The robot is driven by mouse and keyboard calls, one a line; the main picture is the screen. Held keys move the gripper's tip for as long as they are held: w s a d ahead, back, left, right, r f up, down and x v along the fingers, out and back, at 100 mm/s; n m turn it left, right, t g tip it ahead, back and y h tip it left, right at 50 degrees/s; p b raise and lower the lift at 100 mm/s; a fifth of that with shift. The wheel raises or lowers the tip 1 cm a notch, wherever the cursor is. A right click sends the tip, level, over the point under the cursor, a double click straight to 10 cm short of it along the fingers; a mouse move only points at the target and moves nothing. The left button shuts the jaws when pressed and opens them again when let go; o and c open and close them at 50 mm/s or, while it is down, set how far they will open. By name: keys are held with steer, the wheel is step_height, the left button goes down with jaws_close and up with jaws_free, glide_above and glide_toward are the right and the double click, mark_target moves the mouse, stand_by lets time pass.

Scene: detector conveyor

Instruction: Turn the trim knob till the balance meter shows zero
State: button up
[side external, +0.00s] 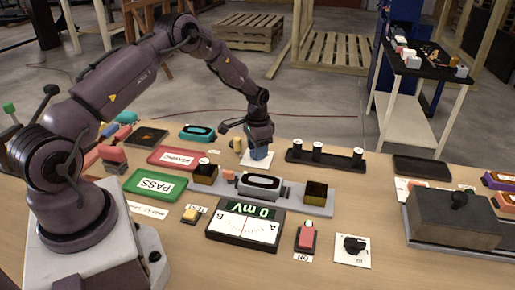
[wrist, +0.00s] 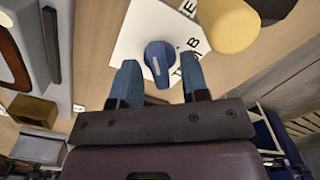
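The trim knob (wrist: 156,58) is a blue knob with a white mark, on a white plate (wrist: 140,28) with partly visible letters. My gripper (wrist: 160,68) is open above the plate, with one blue-tipped finger on each side of the knob. Gaps show between the fingers and the knob in the wrist view. In the side view my gripper (side external: 259,150) is low over the plate and hides most of the knob. The balance meter (side external: 245,225) is a black box with a white dial marked A and B. Its green display reads 0 mV; the needle is too small to read surely.
A yellow cylinder (wrist: 226,24) stands close beside the plate. A grey conveyor (side external: 300,194) with dark boxes lies in front. Green PASS (side external: 153,185) and red (side external: 178,158) trays are left, a black rack (side external: 318,156) right. A red button (side external: 306,236) and black dial (side external: 353,246) are at the front.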

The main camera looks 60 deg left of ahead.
step_height(320, 180, up, 13)
stand_by(0.6)
steer(key=s+d+r+t, duration=0.2)
steer(key=s+d+r, duration=0.8)
steer(key=s, duration=0.3)
steer(key=s+d+r+n+t, duration=0.1)
steer(key=s+d+r+t, duration=0.2)
steer(key=s+d+r, duration=0.6)
steer(key=s+r, duration=0.1)
steer(key=s, duration=0.3)
steer(key=shift+s+d+r+t, duration=0.2)
steer(key=shift+d+t, duration=0.1)
steer(key=shift+d, duration=0.1)
